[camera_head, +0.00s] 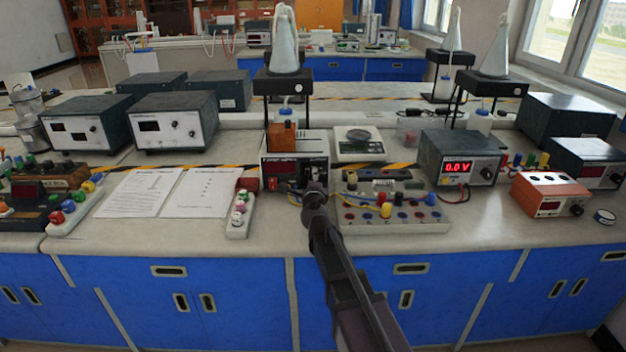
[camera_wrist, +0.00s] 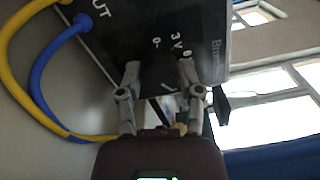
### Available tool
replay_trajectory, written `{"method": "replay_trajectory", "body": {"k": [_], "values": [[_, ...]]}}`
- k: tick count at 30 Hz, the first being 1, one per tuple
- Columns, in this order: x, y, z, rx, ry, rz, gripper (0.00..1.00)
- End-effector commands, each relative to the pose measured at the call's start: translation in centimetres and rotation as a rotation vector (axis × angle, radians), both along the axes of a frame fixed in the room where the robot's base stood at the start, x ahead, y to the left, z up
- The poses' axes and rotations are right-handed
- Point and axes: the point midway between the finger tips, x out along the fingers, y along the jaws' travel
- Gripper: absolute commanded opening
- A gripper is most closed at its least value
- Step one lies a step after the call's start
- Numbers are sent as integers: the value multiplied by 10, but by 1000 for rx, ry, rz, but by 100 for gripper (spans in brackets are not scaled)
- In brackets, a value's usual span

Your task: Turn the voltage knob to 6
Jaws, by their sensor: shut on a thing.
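The power supply (camera_head: 278,171) is a box with a black front panel, standing mid-bench behind my gripper (camera_head: 314,190). In the wrist view its black panel (camera_wrist: 120,42) fills the upper middle, with "OUT" and a printed scale reading 0, 3 V and what looks like 6. The black voltage knob (camera_wrist: 157,77) sits below the scale, with a short white mark on its face. My gripper (camera_wrist: 158,82) has one finger on each side of the knob and is shut on it. The knob is hidden behind my gripper in the head view.
Yellow (camera_wrist: 15,42) and blue (camera_wrist: 42,65) cables plug into the panel. A circuit board (camera_head: 395,218) lies right of my gripper, and a white terminal strip (camera_head: 238,226) lies left. A meter (camera_head: 458,160) reads 0.0 V. Papers (camera_head: 165,192) lie on the left.

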Motion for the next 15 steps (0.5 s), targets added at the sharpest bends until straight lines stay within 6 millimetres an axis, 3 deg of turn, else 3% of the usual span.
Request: {"method": "replay_trajectory", "body": {"k": [15], "values": [[2,1,-1,-489,5,1,0]]}}
